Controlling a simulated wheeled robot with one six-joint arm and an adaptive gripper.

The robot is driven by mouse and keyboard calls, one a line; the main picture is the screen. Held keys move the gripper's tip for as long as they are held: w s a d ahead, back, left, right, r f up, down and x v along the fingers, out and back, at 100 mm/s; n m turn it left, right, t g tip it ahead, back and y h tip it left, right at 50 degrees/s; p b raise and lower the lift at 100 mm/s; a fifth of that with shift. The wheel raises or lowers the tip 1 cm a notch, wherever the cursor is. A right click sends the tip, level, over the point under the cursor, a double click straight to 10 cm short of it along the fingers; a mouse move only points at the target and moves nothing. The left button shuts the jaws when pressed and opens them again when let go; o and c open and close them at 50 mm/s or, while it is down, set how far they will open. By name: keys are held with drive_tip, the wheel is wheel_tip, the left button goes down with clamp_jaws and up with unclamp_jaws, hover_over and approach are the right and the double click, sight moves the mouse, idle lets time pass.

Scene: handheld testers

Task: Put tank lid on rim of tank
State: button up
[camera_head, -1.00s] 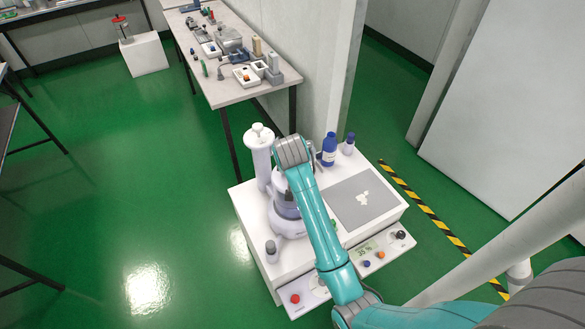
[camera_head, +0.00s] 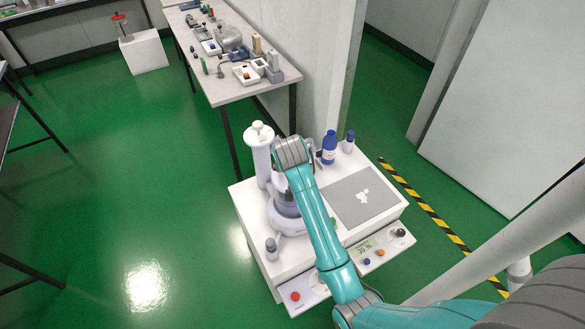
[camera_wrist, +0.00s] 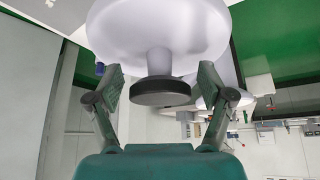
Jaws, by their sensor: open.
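In the wrist view a pale lavender, dome-shaped piece (camera_wrist: 160,30) with a short neck and a black round knob (camera_wrist: 160,92) looks like the tank lid. My gripper (camera_wrist: 163,88) is open, with one finger on each side of the knob and a visible gap to each. In the head view a pale lavender vessel (camera_head: 287,207), apparently the tank, stands on the white bench, partly hidden behind my arm. My fingers are hidden there by my wrist. I cannot tell whether the lid rests on the tank's rim.
A tall white cylinder (camera_head: 261,160) stands close left of my wrist. Blue bottles (camera_head: 329,148) stand behind, and a grey mat (camera_head: 345,203) lies at right. A small grey-topped bottle (camera_head: 271,249) and a red-button panel (camera_head: 302,290) are at the front.

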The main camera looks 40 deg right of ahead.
drive_tip(key=shift+r, duration=0.3)
drive_tip(key=v, duration=1.2)
drive_tip(key=s+a+f+n+t+y, duration=0.2)
drive_tip(key=s+a+f+n+t, duration=0.35)
drive_tip(key=s+a+f, duration=0.75)
drive_tip(key=s+a+r+n+t, duration=0.1)
drive_tip(key=s+a+r, duration=0.1)
drive_tip(key=s, duration=0.5)
drive_tip(key=s+a+r+n+t+y, duration=0.1)
drive_tip(key=s+r, duration=0.3)
drive_tip(key=s, duration=0.4)
drive_tip(key=s+a+r+n+t+y, duration=0.1)
drive_tip(key=s+a+r+t, duration=0.2)
drive_tip(key=s, duration=0.4)
drive_tip(key=shift+s+a+r+n, duration=0.15)
drive_tip(key=shift+s+r+n, duration=0.2)
drive_tip(key=shift+r, duration=0.25)
